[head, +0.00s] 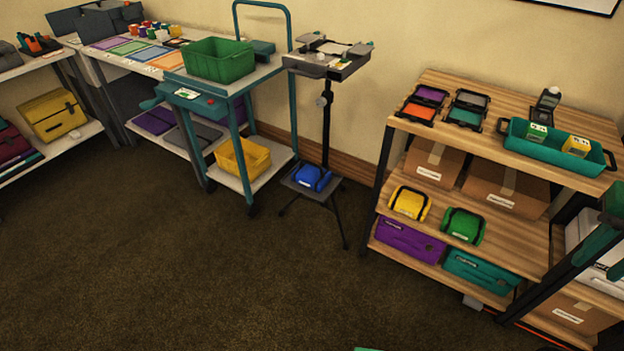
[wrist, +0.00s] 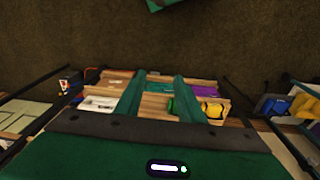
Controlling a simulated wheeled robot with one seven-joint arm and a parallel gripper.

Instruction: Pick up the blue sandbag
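The blue sandbag (head: 312,178) lies on the low dark platform (head: 311,188) of a black tripod stand, left of the wooden shelf in the head view. A small blue shape (wrist: 273,104) at the right of the wrist view may be the same sandbag; it is too small to be sure. My gripper (wrist: 160,78) shows in the wrist view with its two green fingers apart and nothing between them. It points across the carpet and shelf, well away from the blue sandbag.
A yellow sandbag (head: 409,203) and a green sandbag (head: 463,225) lie on the wooden shelf (head: 510,240). A teal cart (head: 252,192) with bins stands left of the stand. The stand's upper tray (head: 328,60) overhangs the platform. Open carpet (head: 210,275) lies in front.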

